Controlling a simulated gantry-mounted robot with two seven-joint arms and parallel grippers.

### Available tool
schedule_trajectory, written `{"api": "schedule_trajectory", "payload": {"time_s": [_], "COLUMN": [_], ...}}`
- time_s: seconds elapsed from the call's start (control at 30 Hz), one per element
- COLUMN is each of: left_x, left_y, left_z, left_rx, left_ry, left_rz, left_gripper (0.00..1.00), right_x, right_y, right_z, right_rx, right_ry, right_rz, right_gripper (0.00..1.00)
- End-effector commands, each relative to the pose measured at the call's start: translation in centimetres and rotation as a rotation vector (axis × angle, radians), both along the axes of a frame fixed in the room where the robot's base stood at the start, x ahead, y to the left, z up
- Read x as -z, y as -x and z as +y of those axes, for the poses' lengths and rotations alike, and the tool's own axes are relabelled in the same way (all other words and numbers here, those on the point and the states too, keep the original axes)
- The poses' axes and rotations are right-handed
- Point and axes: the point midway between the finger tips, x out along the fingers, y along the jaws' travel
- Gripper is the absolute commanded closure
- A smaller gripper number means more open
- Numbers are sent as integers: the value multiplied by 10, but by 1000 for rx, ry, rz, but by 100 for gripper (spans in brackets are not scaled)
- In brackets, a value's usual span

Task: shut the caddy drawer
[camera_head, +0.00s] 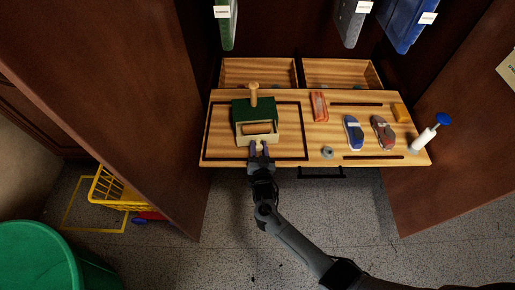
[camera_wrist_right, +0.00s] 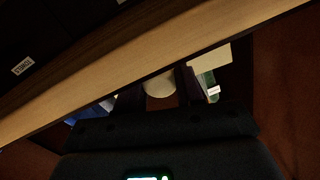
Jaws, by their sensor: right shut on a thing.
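The caddy (camera_head: 253,108) is a dark green box with an upright wooden handle, standing on the left part of the wooden board (camera_head: 230,150). Its cream drawer (camera_head: 257,140) is pulled out toward me, and a brown wooden piece (camera_head: 259,128) shows inside it. My right gripper (camera_head: 259,149) is at the drawer's front. In the right wrist view, its fingers (camera_wrist_right: 160,88) are shut on a pale round knob (camera_wrist_right: 160,84), apparently the drawer's knob. The knob is hidden in the head view. My left gripper is not in view.
A yellow basket (camera_head: 115,190) is on the floor.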

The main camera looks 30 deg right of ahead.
Motion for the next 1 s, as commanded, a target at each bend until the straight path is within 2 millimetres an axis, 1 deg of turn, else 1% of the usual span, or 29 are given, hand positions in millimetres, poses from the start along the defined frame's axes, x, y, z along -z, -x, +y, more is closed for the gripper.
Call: {"api": "schedule_trajectory", "payload": {"time_s": [0.3,0.77,0.8,0.97,1.0], "left_x": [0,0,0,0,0], "left_y": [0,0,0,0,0], "left_z": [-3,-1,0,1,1], "left_rx": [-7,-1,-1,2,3], "left_ry": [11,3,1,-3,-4], "left_rz": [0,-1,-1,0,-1], "left_gripper": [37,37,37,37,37], "right_x": [0,0,0,0,0], "right_y": [0,0,0,0,0], "right_z": [-1,-1,-1,-1,-1], "right_rx": [2,3,3,2,2], "right_ry": [0,0,0,0,0], "right_rz": [0,1,1,0,0], "right_gripper": [100,100,62,37,37]}}
